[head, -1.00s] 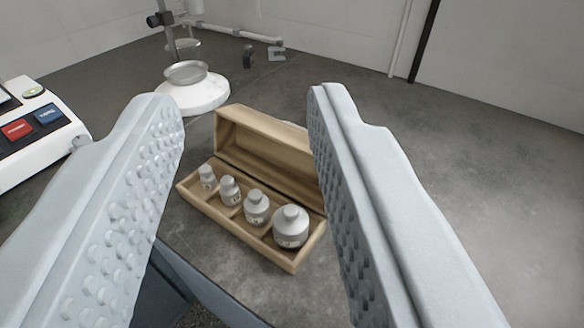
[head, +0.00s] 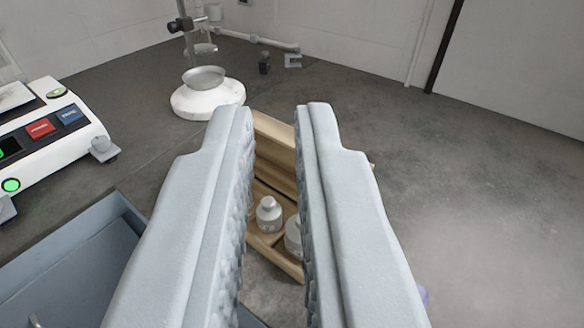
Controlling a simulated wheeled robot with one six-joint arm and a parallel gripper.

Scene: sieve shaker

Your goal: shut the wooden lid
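The wooden box holds several grey metal weights; one weight (head: 269,214) shows between my fingers and another (head: 293,236) is partly covered by the right finger. Its wooden lid (head: 275,150) stands raised at the back of the box, tilted open. My gripper (head: 275,112) is in front of the box from this view, its fingers part-way open with a gap between them and nothing held. The fingers hide both ends of the box and most of the lid. I cannot tell whether a finger touches the lid.
A white stand with a metal dish (head: 205,80) is behind the box. A balance with red and blue buttons (head: 45,128) is at the left. A blue-grey open bin (head: 75,255) is at the lower left.

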